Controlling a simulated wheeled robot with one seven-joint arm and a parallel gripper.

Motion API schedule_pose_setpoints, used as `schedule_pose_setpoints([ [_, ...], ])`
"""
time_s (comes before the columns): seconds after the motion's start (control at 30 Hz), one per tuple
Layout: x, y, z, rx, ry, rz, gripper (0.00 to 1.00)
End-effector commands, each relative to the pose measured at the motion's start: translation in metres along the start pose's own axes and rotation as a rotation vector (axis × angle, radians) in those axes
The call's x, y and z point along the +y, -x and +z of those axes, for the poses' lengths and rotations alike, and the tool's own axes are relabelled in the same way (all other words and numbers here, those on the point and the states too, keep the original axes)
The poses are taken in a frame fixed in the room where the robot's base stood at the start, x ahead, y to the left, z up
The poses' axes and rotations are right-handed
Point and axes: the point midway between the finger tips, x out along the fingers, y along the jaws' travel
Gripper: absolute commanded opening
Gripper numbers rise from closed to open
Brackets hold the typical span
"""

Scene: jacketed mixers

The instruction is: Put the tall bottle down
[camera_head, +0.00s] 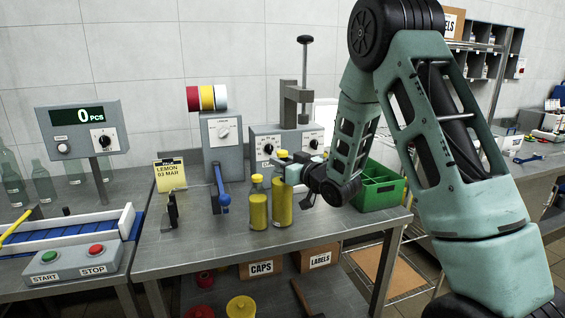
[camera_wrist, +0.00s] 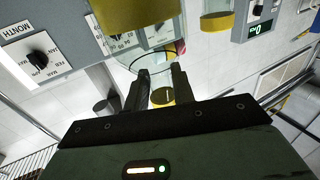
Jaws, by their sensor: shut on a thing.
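The tall bottle (camera_head: 282,205) is upright, filled with yellow, at the front of the grey table. My gripper (camera_head: 291,168) reaches in from the right and is shut on its top. In the wrist view, my fingers (camera_wrist: 157,88) close around the bottle's neck by a yellow cap (camera_wrist: 162,96); its yellow body (camera_wrist: 140,14) is at the top of the picture. The bottle's base is at or just above the tabletop; I cannot tell whether it touches. A shorter yellow bottle (camera_head: 259,208) with a yellow cap stands close on its left.
A blue-handled device (camera_head: 222,192) and a lemon label card (camera_head: 169,175) are to the left. Grey machines (camera_head: 273,142) stand behind, and a green crate (camera_head: 379,190) is at the right. The table's front edge is close; bare tabletop (camera_head: 190,248) lies at front left.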

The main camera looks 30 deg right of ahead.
Motion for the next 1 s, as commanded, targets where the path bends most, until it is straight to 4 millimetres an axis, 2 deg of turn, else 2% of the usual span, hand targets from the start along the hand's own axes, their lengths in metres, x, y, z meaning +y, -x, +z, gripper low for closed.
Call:
schedule_pose_setpoints([
  [0.03, 0.0, 0.0, 0.001, 0.0, 0.0, 0.0, 0.33],
  [0.1, 0.0, 0.0, 0.0, 0.0, 0.0, 0.0, 0.47],
  [0.47, 0.0, 0.0, -0.004, 0.0, 0.0, 0.0, 0.47],
  [0.67, 0.001, 0.032, 0.0, -0.001, -0.001, 0.003, 0.47],
  [0.93, 0.001, 0.096, 0.0, 0.0, -0.002, 0.004, 0.47],
  [1.0, 0.001, 0.1, 0.002, 0.005, 0.002, 0.002, 0.47],
])
